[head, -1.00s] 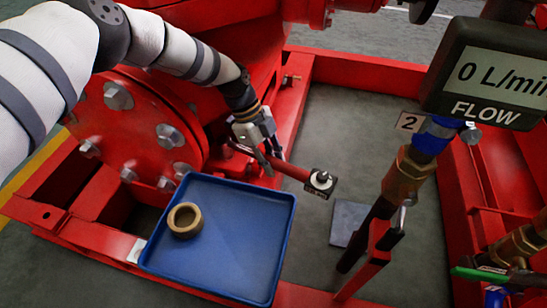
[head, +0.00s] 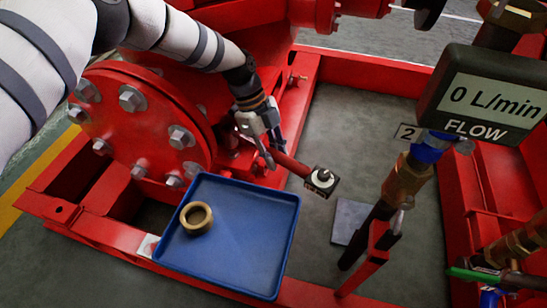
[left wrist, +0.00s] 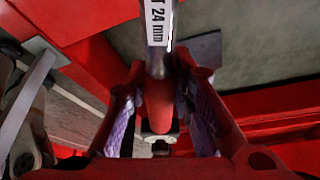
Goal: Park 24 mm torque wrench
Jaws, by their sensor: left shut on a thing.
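The torque wrench (head: 295,168) has a red handle and a dark square head with a silver top. It is tilted, its head pointing to the lower right, above the floor between the tray and the brown pipe. My left gripper (head: 273,153) is shut on the handle. In the left wrist view the gripper's purple pads (left wrist: 158,105) stand on both sides of the red grip. The wrench shaft (left wrist: 158,25) carries a white label reading "24 mm". My right gripper is not in view. I cannot identify a parking place for the wrench.
A blue tray (head: 245,250) with a brass ring (head: 197,218) lies left of the wrench. A brown pipe (head: 380,210), tag 2 (head: 408,132) and a flow meter (head: 490,95) reading 0 L/min stand right. A grey plate (head: 348,220) lies on the floor.

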